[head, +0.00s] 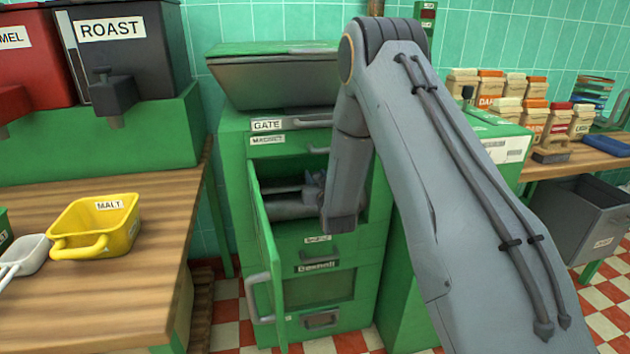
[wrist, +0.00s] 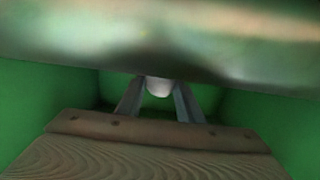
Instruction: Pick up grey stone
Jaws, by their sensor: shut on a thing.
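My gripper (wrist: 158,92) is inside the open compartment of the green machine (head: 230,145). In the wrist view its two fingers are shut on a small pale grey stone (wrist: 159,86), seen between the fingertips. In the head view my arm reaches into the opening, and the stone cannot be made out there. A wooden board (wrist: 160,135) with a screwed front strip lies below the fingers in the wrist view. A blurred metallic surface (wrist: 160,35) fills the top of that view, close above.
The green door (head: 264,255) stands open on the left of the compartment. Green walls close in on both sides. A wooden counter (head: 150,220) with a yellow MALT scoop (head: 120,230) is at left. A shelf with several paper bags (head: 535,115) is at right.

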